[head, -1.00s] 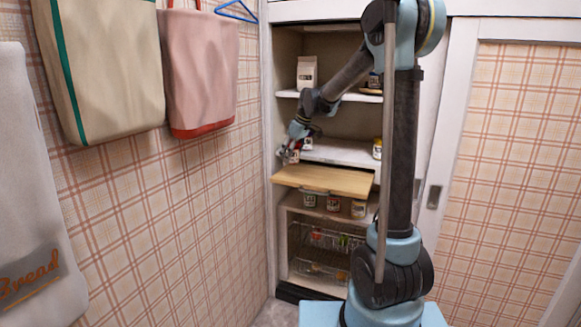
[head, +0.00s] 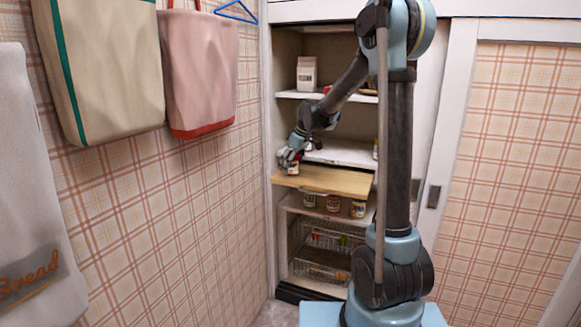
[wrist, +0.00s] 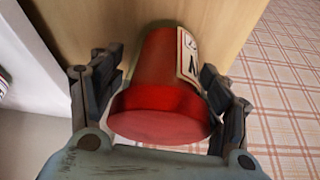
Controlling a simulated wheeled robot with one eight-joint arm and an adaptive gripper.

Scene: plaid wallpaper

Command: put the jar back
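The jar (wrist: 160,90) is red with a pale label on its side. In the wrist view its round red end faces the camera, between the two fingers of my gripper (wrist: 163,65). The fingers lie close against both sides and look shut on it. In the head view my gripper (head: 290,158) holds the jar (head: 292,169) at the left end of the wooden board (head: 335,180), which juts from the cupboard. I cannot tell whether the jar's far end touches the board.
Several jars (head: 333,203) stand on the shelf below the board, with wire baskets (head: 315,265) lower down. A white shelf (head: 345,155) lies above the board. A carton (head: 307,73) stands on the upper shelf. Most of the board is clear. The plaid wall (head: 225,200) is close at left.

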